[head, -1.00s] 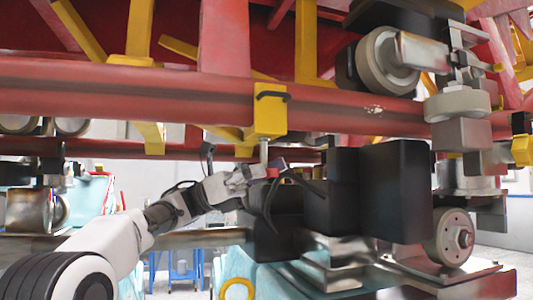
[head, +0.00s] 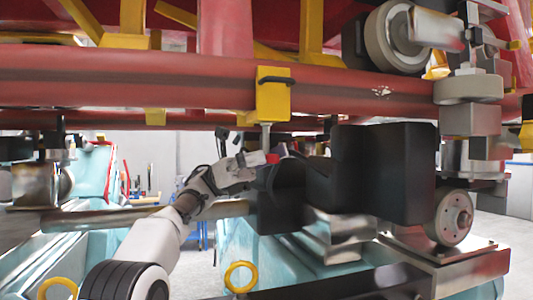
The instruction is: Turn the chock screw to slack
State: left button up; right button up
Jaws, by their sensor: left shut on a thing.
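A yellow chock block (head: 272,104) with a black handle on its face sits against the long red tube, in the middle of the head view. The chock screw (head: 265,138) is a grey metal stem pointing straight down from the block. Its lower end is beside a small red piece and is partly hidden by my gripper. My left gripper (head: 258,160) reaches up from the lower left and is shut on the screw's lower end, just under the block. The fingers are small, and their exact contact is hard to make out. My right gripper is not in view.
Black seat-like blocks (head: 385,172) stand close to the right of my gripper. A grey wheel (head: 453,218) and metal plates are at lower right. The red tube (head: 130,88) runs overhead. A yellow ring (head: 240,277) is on the teal beam below.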

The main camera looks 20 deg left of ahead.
pick_arm(q)
jog(key=shift+f, duration=0.2)
jog(key=o, duration=0.7)
jog(key=shift+d+r, duration=0.1)
jog(key=shift+d, duration=0.1)
jog(key=shift+r, duration=0.1)
